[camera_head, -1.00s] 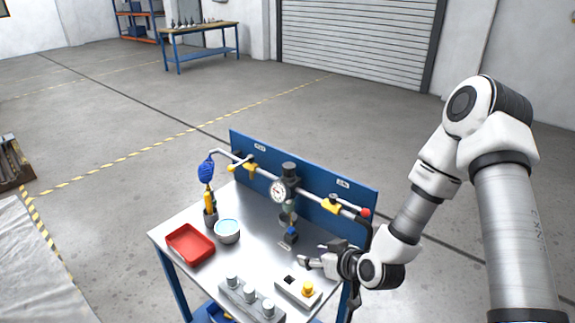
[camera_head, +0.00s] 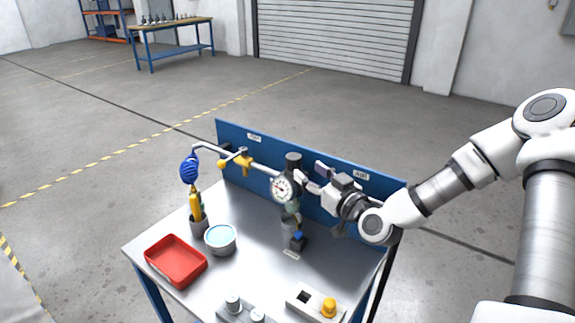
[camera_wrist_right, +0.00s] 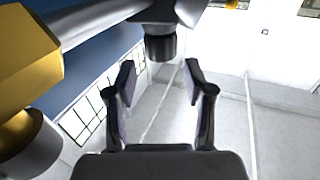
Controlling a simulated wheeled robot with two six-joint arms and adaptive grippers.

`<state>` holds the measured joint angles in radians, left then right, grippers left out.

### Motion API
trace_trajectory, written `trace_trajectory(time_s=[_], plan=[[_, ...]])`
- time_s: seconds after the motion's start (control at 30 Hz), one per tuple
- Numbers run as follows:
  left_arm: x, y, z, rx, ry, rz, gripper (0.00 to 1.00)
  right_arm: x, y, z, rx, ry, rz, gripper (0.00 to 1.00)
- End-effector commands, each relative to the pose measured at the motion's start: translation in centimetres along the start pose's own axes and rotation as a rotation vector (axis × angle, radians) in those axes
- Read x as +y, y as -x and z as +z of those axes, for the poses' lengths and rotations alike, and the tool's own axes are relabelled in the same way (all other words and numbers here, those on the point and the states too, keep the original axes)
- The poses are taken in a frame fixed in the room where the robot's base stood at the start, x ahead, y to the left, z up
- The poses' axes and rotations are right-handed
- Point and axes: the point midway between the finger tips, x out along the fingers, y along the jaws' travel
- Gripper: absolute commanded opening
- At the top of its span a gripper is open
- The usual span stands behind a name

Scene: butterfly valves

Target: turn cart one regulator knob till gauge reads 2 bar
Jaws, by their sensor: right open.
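The regulator knob (camera_head: 293,160) is a dark upright cylinder on top of the regulator, on the pipe along the cart's blue back panel. The round white gauge (camera_head: 281,188) is on the regulator's front; its reading is too small to tell. My right gripper (camera_head: 314,178) is open and empty, just right of the knob, pointing left at it. In the right wrist view, the knob (camera_wrist_right: 160,46) shows beyond the gap between the open fingers (camera_wrist_right: 161,82), apart from them. My left gripper is out of view.
On the cart top (camera_head: 255,262) are a red tray (camera_head: 176,260), a bowl (camera_head: 220,240) and a box with a yellow button (camera_head: 328,307). The blue panel (camera_head: 232,145) stands behind.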

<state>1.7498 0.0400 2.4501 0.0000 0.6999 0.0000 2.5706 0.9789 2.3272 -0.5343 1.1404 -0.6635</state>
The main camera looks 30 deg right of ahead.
Motion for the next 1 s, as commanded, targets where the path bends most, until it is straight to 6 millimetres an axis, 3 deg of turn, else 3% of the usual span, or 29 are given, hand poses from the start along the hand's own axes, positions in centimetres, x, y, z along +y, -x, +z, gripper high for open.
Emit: trace_trajectory(time_s=[0.17,0.5,0.77,0.83,0.9,1.0], plan=[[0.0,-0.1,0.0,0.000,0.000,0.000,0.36,-0.1,-1.8,0.0,-0.004,0.008,-0.002,0.53],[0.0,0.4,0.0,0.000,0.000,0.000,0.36,-0.1,-7.3,-0.1,-0.002,0.003,-0.001,0.53],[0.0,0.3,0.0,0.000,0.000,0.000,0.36,-0.1,-7.7,-0.1,-0.002,0.000,-0.001,0.53],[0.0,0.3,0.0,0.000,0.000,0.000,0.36,-0.1,-7.7,-0.1,-0.002,0.000,-0.001,0.35],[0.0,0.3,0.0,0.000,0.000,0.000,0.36,-0.1,-7.7,-0.1,-0.002,0.000,-0.001,0.10],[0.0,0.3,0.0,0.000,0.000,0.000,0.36,0.0,-7.7,-0.1,-0.002,0.000,-0.001,0.06]])
